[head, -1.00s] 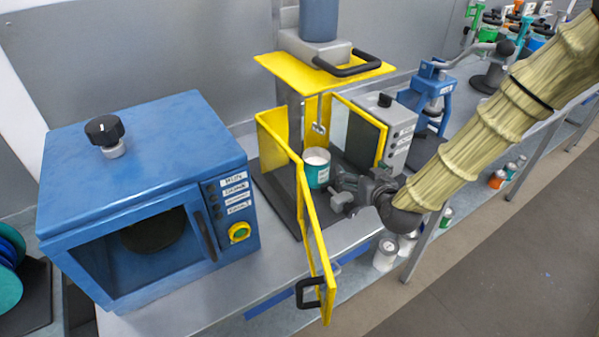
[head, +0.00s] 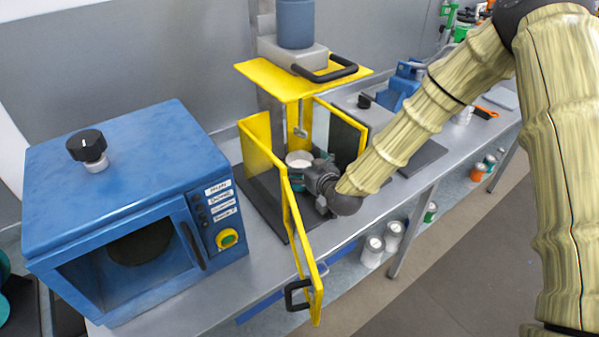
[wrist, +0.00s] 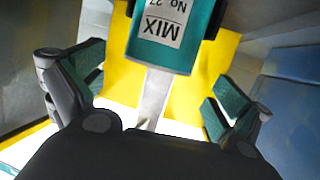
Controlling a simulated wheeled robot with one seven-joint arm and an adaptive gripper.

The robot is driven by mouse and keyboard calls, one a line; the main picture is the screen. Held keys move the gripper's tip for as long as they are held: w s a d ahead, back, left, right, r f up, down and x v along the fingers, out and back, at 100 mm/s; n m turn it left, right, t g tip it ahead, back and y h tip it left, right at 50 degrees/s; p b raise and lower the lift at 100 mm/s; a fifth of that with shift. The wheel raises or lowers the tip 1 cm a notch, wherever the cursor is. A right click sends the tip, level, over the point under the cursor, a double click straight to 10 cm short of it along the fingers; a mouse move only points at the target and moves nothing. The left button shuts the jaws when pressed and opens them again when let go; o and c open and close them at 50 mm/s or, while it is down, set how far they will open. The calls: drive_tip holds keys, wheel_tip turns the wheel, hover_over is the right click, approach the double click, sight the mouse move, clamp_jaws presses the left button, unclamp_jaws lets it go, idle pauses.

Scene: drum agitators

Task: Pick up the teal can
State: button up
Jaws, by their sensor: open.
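The teal can (head: 294,184) stands inside the yellow-framed enclosure (head: 257,143), with its pale top showing and its right side hidden behind my gripper (head: 313,184). In the wrist view the can (wrist: 192,48) is at the top middle, cut off by the edge, with a label reading "MIX No. 27" upside down. My gripper (wrist: 158,88) has its two fingers spread wide, one on each side of the can's line. I cannot tell whether either finger touches the can.
The yellow door (head: 300,245) swings out toward the front, left of my arm. A yellow plate (head: 300,80) overhangs the enclosure. A blue oven-like box (head: 120,190) stands at the left. Several cans (head: 373,250) sit on the lower shelf.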

sight(295, 154)
drive_tip(key=shift+p+x, duration=1.3)
drive_tip(key=shift+x, duration=1.05)
drive_tip(key=shift+d+f, duration=0.15)
drive_tip(key=shift+d, duration=0.05)
drive_tip(key=c, duration=1.8)
drive_tip(key=shift+s+d+r+b, duration=0.1)
drive_tip(key=shift+r+b, duration=0.2)
drive_tip(key=shift+b, duration=0.35)
